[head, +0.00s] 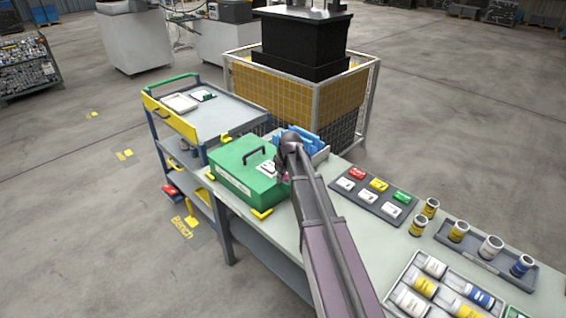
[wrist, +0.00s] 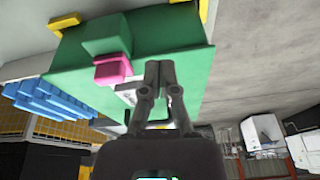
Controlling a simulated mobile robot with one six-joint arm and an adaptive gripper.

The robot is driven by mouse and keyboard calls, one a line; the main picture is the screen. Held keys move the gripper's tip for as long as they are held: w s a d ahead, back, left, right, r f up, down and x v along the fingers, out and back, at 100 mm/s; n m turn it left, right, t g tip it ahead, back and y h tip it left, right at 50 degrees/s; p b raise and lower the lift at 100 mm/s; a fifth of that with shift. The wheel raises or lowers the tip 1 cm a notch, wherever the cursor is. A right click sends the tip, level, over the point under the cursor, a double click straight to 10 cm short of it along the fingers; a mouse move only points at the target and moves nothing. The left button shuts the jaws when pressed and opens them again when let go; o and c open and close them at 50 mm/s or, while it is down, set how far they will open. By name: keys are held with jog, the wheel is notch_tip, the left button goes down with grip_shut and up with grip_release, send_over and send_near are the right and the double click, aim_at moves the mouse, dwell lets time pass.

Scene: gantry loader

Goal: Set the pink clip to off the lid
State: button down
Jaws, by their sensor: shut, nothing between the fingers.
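The green box (head: 240,174) stands on the bench, with a dark handle (head: 254,154) and a white card on its lid. The pink clip (wrist: 112,70) shows in the wrist view at the end of a green block on the box. In the head view only a small pink patch (head: 285,177) shows beside my arm at the box's right end. My gripper (wrist: 158,69) is shut and empty, its fingertips just right of the clip in the wrist view, with a small gap in the picture. Whether the clip grips the lid's edge is unclear.
Yellow corner pieces (head: 261,213) sit around the box. Blue items (head: 302,137) stand in a holder behind it. A dark tray (head: 372,195) of coloured and white blocks lies to the right, with cans beyond. A cart (head: 235,118) adjoins the bench at left.

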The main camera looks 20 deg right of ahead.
notch_tip(320, 180, up, 7)
jog(key=n+p, duration=0.1)
jog(key=p, duration=0.5)
send_over(276, 173)
jog(key=s+d, duration=0.2)
jog(key=s, duration=0.1)
jog(key=shift+w+a+r+t, duration=0.1)
jog(key=shift+a+r+t, duration=0.1)
jog(key=shift+t, duration=0.1)
jog(key=shift+f, duration=0.15)
jog(key=b+x, duration=1)
jog(key=shift+w+a+f, duration=0.1)
jog(key=shift+a, duration=0.05)
jog(key=s, duration=0.1)
jog(key=s+d, duration=0.1)
jog(key=s, duration=0.1)
jog(key=shift+d+r, duration=0.3)
jog(key=shift+s+d, duration=0.2)
jog(key=shift+s, duration=0.05)
